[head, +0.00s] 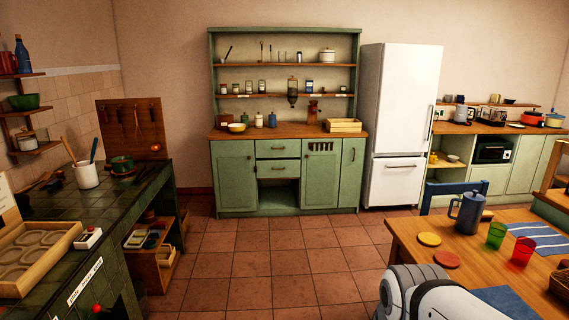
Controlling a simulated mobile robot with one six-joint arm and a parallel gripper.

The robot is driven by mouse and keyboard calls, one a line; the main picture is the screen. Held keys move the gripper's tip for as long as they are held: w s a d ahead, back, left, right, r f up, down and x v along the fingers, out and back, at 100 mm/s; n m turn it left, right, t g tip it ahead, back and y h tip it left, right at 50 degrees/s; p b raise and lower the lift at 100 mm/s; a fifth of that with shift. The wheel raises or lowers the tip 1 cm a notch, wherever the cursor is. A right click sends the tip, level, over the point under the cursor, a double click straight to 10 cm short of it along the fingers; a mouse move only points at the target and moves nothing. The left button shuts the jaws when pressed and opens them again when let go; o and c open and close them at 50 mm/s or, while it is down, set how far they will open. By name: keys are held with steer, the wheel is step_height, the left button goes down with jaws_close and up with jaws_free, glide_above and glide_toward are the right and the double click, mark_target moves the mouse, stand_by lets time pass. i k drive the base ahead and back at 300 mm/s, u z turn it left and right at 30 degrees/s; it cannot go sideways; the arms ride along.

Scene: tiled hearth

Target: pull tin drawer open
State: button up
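The green dresser (235,182) stands against the back wall. It has two stacked drawers in its middle, an upper drawer (265,149) and a lower drawer (265,170), each with a small dark handle. Both look shut. No drawer can be told apart as the tin drawer from this view. A white rounded part of my arm shows at the bottom right, in front of the wooden table. My gripper is out of view.
Tiled floor (270,262) lies clear before the dresser. The dark tiled hearth counter (60,222) runs along the left, with a low wooden shelf unit (150,283) beside it. The wooden table (408,232) with a jug (467,214) and a blue chair (455,188) take up the right.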

mark_target(277, 143)
steer(key=u, duration=0.15)
steer(key=i, duration=2.75)
steer(key=u, duration=0.1)
steer(key=i, duration=3.3)
steer(key=z, duration=0.1)
